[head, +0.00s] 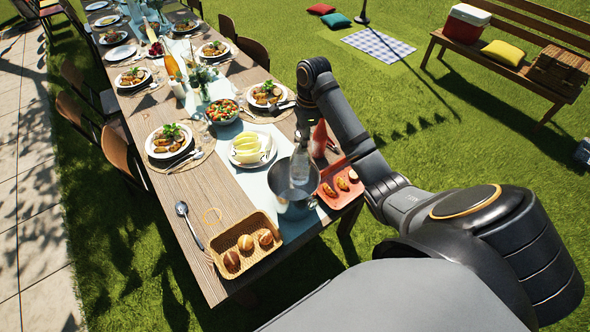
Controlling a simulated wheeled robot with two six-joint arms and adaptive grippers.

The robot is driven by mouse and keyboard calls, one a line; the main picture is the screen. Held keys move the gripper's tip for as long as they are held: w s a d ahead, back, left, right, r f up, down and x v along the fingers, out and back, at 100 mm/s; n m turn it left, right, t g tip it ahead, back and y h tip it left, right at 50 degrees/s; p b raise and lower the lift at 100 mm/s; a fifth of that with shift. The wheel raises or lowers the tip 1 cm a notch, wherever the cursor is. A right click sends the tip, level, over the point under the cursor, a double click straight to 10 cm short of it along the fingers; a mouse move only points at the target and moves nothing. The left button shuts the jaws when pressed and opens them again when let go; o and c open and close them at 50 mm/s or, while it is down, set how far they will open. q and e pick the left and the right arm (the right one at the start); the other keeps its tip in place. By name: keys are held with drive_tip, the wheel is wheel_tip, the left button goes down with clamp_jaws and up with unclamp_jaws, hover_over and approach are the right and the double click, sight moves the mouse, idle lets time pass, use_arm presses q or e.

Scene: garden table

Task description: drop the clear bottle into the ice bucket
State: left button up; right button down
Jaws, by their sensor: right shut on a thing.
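The clear bottle (299,167) is upright, its lower part overlapping the mouth of the metal ice bucket (292,204) near the right edge of the table. I cannot tell how far down inside the bucket the bottle reaches. My right gripper (303,138) points down from above and is shut on the bottle's upper part. It is small and partly lost against the dark arm. My left gripper is not in view.
A red bottle (318,139) and an orange tray (350,197) with food stand close right of the bucket. A bread basket (227,257) is at the near left, a plate of melon (252,150) at the far left. Bare wood lies around the spoon (188,224).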

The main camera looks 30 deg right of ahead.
drive_tip(key=shift+a+f, duration=0.3)
drive_tip(key=shift+a, duration=0.1)
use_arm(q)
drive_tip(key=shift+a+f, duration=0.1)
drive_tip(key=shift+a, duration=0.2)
use_arm(e)
wheel_tip(320, 180, down, 5)
